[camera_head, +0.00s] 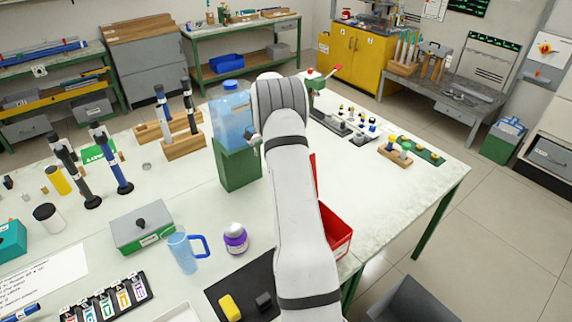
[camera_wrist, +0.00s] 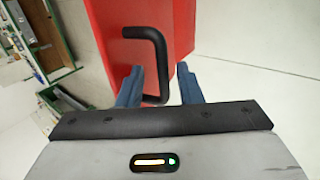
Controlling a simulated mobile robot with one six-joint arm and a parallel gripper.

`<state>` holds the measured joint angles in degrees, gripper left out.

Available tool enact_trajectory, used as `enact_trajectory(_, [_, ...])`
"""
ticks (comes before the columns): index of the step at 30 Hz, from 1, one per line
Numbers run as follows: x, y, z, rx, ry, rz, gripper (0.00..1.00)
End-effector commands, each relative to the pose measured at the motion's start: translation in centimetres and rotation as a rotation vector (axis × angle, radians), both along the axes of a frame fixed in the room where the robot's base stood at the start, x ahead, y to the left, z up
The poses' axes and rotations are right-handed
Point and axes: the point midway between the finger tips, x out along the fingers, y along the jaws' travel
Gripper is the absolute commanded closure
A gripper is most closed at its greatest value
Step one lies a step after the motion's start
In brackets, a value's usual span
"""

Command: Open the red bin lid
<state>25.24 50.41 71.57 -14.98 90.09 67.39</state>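The red bin (camera_head: 336,232) stands on the table in the head view, mostly hidden behind my arm. A thin red strip (camera_head: 314,172) shows above it beside the arm; it may be the lid. In the wrist view the red lid (camera_wrist: 190,28) fills the upper middle and carries a black bar handle (camera_wrist: 160,58). My gripper (camera_wrist: 161,84) is open, its two blue-grey fingers apart. The gripper is hidden in the head view.
A green stand with a blue water jug (camera_head: 232,122) is left of my arm. A blue mug (camera_head: 186,250), a purple-lidded jar (camera_head: 235,238) and a grey-green box (camera_head: 142,226) are at front left. The table right of the bin (camera_head: 390,200) is clear.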

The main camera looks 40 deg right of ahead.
Motion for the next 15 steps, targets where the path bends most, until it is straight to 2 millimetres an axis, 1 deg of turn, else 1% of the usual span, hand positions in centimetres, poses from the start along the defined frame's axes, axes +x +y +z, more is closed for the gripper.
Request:
enact_trajectory(5, [0.1, 0.0, 0.2, -0.001, -0.002, 0.0, 0.67])
enact_trajectory(8, [0.7, 0.0, 0.7, -0.003, -0.005, 0.001, 0.67])
enact_trajectory(15, [2.9, 0.0, 3.7, -0.003, -0.005, 0.001, 0.67])
